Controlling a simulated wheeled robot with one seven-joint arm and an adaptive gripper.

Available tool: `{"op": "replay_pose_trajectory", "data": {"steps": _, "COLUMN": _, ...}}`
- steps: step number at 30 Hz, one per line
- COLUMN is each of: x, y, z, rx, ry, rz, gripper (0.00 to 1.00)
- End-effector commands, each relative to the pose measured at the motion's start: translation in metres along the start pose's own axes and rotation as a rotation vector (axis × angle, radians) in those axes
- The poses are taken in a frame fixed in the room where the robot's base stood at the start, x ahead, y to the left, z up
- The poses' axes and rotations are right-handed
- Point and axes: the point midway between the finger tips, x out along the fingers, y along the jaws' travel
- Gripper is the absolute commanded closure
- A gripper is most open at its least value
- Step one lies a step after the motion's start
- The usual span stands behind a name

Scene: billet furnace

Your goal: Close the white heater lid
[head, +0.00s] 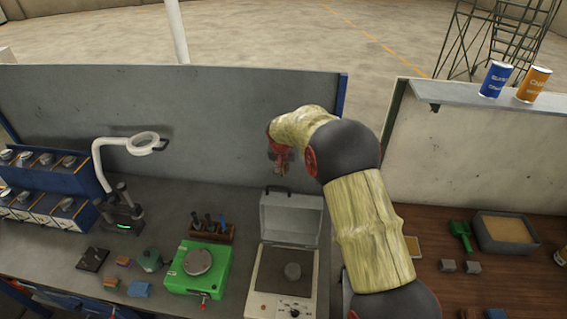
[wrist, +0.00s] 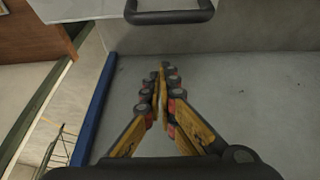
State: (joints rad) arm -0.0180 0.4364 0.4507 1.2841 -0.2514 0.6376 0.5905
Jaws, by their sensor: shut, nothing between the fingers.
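The dark lid handle (head: 278,190) is at the lid's upper edge; the handle also shows at the top of the wrist view (wrist: 168,17). My gripper (head: 281,168) is above and behind the lid, in front of the grey back panel. In the wrist view my gripper (wrist: 160,72) has its fingers together and empty, apart from the handle.
A green device (head: 187,283) and a tool rack (head: 211,233) stand left of the heater. A magnifier lamp (head: 101,165) is farther left. The grey back panel (head: 200,120) rises behind the bench. Two cans (head: 495,79) (head: 533,84) sit on the right shelf.

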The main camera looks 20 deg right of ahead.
Motion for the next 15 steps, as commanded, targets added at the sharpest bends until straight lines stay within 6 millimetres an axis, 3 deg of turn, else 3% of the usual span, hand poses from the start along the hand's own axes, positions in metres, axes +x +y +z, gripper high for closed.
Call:
{"op": "replay_pose_trajectory", "data": {"steps": 2, "x": 0.011, "y": 0.001, "z": 0.001, "rx": 0.000, "ry": -0.002, "rz": 0.001, "gripper": 1.00}}
{"op": "replay_pose_trajectory", "data": {"steps": 9, "x": -0.002, "y": 0.000, "z": 0.027, "rx": -0.001, "ry": -0.001, "rz": 0.000, "gripper": 1.00}}
{"op": "replay_pose_trajectory", "data": {"steps": 15, "x": -0.004, "y": 0.000, "z": 0.038, "rx": 0.001, "ry": -0.001, "rz": -0.001, "gripper": 1.00}}
